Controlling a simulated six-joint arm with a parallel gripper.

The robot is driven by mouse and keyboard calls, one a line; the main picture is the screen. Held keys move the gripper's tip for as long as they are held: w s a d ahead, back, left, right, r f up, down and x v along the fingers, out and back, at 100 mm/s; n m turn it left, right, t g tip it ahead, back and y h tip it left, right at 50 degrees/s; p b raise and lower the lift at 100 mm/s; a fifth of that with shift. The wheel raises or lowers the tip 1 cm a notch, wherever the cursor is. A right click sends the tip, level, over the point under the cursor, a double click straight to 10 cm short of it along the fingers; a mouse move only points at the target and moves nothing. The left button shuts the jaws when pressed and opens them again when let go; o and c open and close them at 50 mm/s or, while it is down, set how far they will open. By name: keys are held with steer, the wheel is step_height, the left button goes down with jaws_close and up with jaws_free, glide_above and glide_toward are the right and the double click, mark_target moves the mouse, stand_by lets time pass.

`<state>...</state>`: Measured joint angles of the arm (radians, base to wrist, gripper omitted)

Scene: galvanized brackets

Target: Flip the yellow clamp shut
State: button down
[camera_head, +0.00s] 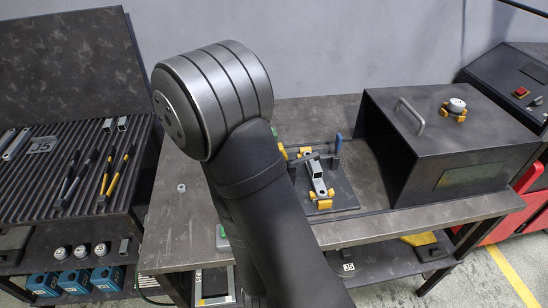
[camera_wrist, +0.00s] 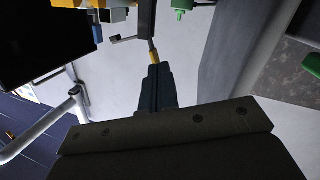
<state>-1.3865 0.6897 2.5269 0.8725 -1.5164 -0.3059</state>
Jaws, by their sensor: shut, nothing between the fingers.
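A fixture plate (camera_head: 345,196) lies on the workbench, right of my arm in the head view. It carries a grey metal bracket (camera_head: 318,180) and yellow clamp parts: one at the front (camera_head: 322,199) and one at the back (camera_head: 305,152). An upright blue handle (camera_head: 338,143) stands at the back right. I cannot tell which part is the clamp's lever or how far it is open. My gripper is hidden by my arm in the head view. In the wrist view my gripper (camera_wrist: 158,68) is shut and empty; a small yellow tip (camera_wrist: 154,56) shows just past its fingertips, contact unclear.
A dark box with a handle (camera_head: 440,140) stands right of the fixture, with a white-and-yellow knob (camera_head: 456,107) on top. A ribbed rack with tools (camera_head: 75,165) is at the left. A small nut (camera_head: 181,188) lies on the bench (camera_head: 175,220), whose left part is mostly clear.

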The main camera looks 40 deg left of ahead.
steer(key=s+d+r+n+t+y, duration=0.25)
steer(key=s+n, duration=0.25)
steer(key=n, duration=1.4)
steer(key=f+x, duration=0.1)
steer(key=x, duration=1.9)
steer(key=shift+a+f+g+h, duration=0.2)
steer(key=shift+a+g+h, duration=0.15)
steer(key=shift+a+g, duration=0.1)
steer(key=w+d+r+m, duration=0.1)
steer(key=w+d+m, duration=0.1)
steer(key=m, duration=0.1)
steer(key=shift+r+m+g+h, duration=0.3)
steer(key=shift+r, duration=0.05)
steer(key=shift+s, duration=0.1)
steer(key=v, duration=1.2)
